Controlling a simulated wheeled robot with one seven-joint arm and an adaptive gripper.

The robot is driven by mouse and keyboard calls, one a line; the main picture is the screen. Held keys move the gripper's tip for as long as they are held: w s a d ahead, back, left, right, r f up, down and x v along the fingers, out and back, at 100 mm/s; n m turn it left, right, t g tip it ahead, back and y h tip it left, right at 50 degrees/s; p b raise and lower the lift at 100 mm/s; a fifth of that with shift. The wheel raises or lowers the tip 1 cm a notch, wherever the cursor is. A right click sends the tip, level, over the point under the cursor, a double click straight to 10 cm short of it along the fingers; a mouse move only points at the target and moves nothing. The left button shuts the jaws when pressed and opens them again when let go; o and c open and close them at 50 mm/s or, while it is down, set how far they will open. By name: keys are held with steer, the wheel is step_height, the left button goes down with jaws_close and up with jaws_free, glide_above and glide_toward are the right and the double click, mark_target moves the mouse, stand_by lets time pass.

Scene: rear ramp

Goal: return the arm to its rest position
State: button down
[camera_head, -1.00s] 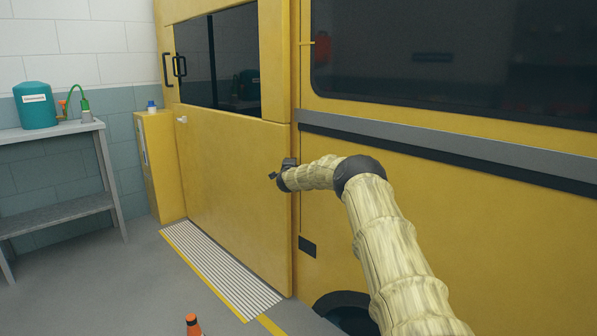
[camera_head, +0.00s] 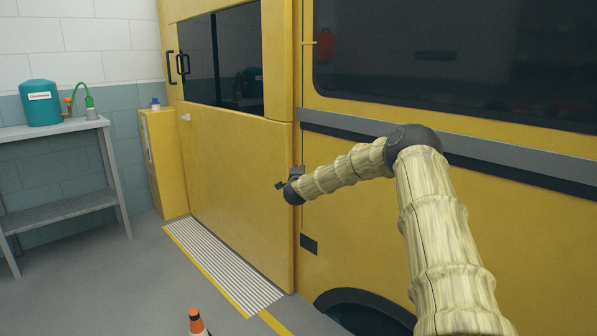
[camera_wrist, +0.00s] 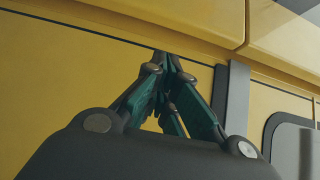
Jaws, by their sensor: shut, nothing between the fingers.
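My arm reaches up from the lower right in the head view, bends at a dark elbow and slopes down to the left. My gripper (camera_head: 281,186) is at its end, in front of the yellow vehicle side near the right edge of the closed rear panel (camera_head: 235,185). In the wrist view the green fingers of my gripper (camera_wrist: 165,55) meet at their tips, shut with nothing between them. Yellow bodywork with a dark seam lies beyond them. I cannot tell the exact gap between the gripper and the bodywork.
A grey bench (camera_head: 60,128) with a teal canister (camera_head: 40,103) stands at the left. A yellow cabinet (camera_head: 160,165) is beside the vehicle. A ribbed ramp plate (camera_head: 225,270) and an orange cone (camera_head: 196,322) are on the floor. Floor at the lower left is clear.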

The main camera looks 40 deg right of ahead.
steer(key=shift+s+a+f, duration=0.1)
steer(key=shift+s+a, duration=0.15)
steer(key=shift+s, duration=0.05)
